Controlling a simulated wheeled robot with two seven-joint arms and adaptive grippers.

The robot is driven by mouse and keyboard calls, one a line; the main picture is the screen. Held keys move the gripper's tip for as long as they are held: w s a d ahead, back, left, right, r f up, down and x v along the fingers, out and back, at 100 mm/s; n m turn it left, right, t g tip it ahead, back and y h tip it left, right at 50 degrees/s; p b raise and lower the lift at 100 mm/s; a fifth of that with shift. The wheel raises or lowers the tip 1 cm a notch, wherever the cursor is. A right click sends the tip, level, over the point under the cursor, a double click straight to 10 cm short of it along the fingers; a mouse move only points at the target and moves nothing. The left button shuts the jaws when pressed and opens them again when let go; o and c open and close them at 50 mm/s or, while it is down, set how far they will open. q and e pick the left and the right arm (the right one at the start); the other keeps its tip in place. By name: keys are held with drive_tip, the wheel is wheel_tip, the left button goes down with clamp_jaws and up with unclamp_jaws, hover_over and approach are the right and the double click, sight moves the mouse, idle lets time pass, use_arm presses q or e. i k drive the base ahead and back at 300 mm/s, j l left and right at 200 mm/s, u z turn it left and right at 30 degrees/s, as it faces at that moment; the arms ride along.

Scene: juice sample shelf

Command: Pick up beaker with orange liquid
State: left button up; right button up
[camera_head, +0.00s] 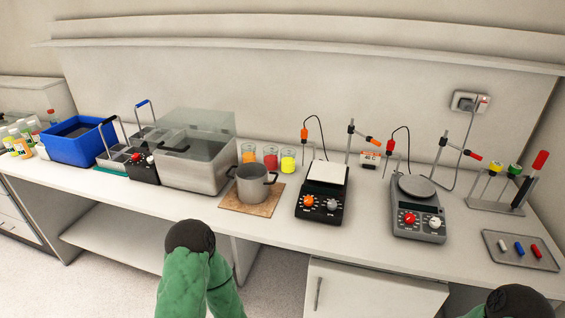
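The beaker with orange liquid (248,154) stands at the back of the counter, leftmost in a row of three beakers. The beaker with red liquid (270,157) is close on its right, and the beaker with yellow liquid (288,161) is right of that. The lower part of the orange beaker is hidden behind a grey pot (251,187). Parts of my green and black arms show at the bottom edge, in front of the counter. Neither of my grippers is in view.
The pot stands on a brown board (232,204). A steel water bath (193,172) with a clear cover stands close left of the beakers. A black hot plate (321,202) and a grey stirrer (417,218) stand to the right. A tray (541,262) holds small coloured bars.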

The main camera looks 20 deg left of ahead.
sight(249, 155)
drive_tip(key=i+j+u, duration=0.15)
drive_tip(key=j+u, duration=0.15)
drive_tip(key=i+j+u, duration=0.3)
drive_tip(key=j, duration=0.15)
drive_tip(key=i+j+u, duration=0.15)
drive_tip(key=j+u, duration=0.15)
